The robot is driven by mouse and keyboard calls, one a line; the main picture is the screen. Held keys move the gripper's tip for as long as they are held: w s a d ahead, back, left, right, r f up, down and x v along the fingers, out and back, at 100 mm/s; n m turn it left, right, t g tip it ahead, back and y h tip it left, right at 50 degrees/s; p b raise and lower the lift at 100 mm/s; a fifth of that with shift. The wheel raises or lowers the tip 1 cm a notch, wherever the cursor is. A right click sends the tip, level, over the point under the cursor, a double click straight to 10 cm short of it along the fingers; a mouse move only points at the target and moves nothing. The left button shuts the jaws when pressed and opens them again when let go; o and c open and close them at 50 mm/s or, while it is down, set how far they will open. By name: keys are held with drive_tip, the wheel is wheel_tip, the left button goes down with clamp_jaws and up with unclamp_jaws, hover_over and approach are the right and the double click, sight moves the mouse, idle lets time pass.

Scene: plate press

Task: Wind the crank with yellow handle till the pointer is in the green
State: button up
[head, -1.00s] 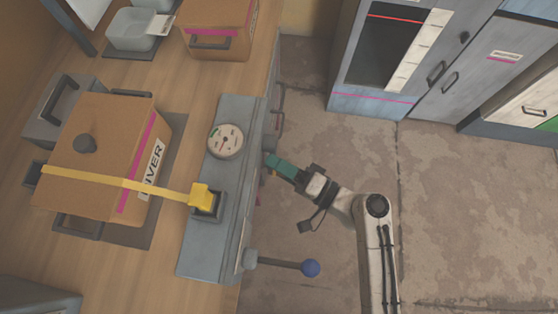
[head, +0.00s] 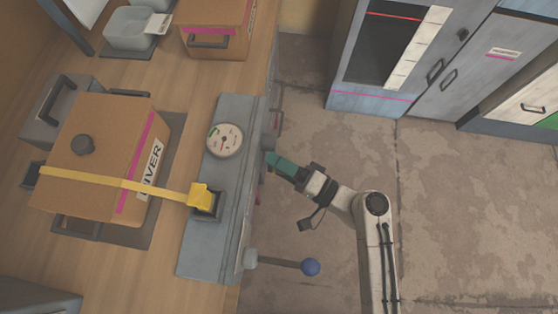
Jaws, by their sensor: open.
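A round white gauge (head: 225,140) sits on the grey metal housing (head: 228,205) along the bench edge. It has a green patch at its left and red marking near its centre; the exact pointer position is too small to tell. My gripper (head: 271,160), with teal fingers, is open beside the housing's right side, just right of the gauge. A grey hub (head: 268,143) shows just above the fingertips. The yellow-handled crank is not clearly visible; my gripper may hide it.
Another crank with a blue ball knob (head: 310,267) sticks out below my gripper. A yellow strap (head: 125,184) crosses a cardboard box (head: 85,185) to a yellow buckle (head: 203,197). Grey cabinets (head: 455,75) stand at the upper right; the floor between is clear.

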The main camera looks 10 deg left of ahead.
drive_tip(key=b+v, duration=0.1)
drive_tip(key=v, duration=0.9)
drive_tip(key=shift+s+d, duration=0.15)
drive_tip(key=shift+d, duration=0.2)
drive_tip(key=shift+b, duration=0.3)
